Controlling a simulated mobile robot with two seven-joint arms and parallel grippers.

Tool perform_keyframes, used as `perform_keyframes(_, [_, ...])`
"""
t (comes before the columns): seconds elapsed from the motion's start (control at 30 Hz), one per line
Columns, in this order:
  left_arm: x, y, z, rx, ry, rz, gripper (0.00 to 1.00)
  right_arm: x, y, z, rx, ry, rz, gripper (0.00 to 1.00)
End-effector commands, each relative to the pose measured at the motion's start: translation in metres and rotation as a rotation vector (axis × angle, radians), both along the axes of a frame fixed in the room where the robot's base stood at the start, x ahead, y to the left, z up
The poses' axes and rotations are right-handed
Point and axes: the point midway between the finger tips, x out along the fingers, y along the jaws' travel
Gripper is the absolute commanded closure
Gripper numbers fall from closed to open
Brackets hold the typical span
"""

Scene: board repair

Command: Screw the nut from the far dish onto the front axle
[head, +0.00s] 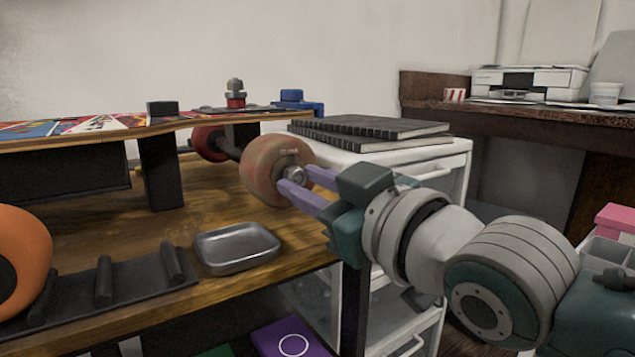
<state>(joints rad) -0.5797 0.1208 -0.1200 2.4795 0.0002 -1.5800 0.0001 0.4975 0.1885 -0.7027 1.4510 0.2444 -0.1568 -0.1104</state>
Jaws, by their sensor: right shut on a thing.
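The skateboard (90,128) rests deck-down or on a stand above the wooden bench, with its truck at the right end. A worn reddish-tan wheel (262,172) sits on the near end of the axle, and a red wheel (205,143) is farther back. My right gripper (300,184) has its purple fingers at the near wheel's hub, shut on a metal nut (294,173) at the axle end. The fingers partly hide the nut, so how far it is threaded cannot be told. A metal dish (237,262) on the bench looks empty. My left gripper is out of view.
A black post (161,172) holds up the deck. Black notebooks (375,128) lie on a white drawer cart (440,160) behind my right arm.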

Motion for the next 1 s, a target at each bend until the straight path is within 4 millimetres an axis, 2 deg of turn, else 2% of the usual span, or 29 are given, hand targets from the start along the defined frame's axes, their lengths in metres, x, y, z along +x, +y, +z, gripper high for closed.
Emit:
perform_keyframes(0.27, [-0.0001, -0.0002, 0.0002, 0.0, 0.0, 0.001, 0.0, 0.0, 0.0001, 0.0009, 0.038, 0.024, 0.0, 1.0])
perform_keyframes(0.43, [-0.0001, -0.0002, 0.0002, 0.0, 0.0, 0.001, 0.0, 0.0, 0.001, 0.0012, 0.322, 0.229, 0.001, 1.0])
perform_keyframes(0.53, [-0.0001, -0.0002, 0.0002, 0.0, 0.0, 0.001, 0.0, -0.0001, 0.0012, 0.0012, 0.429, 0.306, 0.001, 1.0])
perform_keyframes(0.77, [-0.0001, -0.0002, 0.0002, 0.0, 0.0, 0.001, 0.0, 0.0, 0.0011, 0.0014, 0.439, 0.313, 0.001, 1.0])
perform_keyframes(1.0, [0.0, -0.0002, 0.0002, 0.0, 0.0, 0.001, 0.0, 0.0, 0.0019, 0.0019, 0.812, 0.583, 0.002, 1.0])
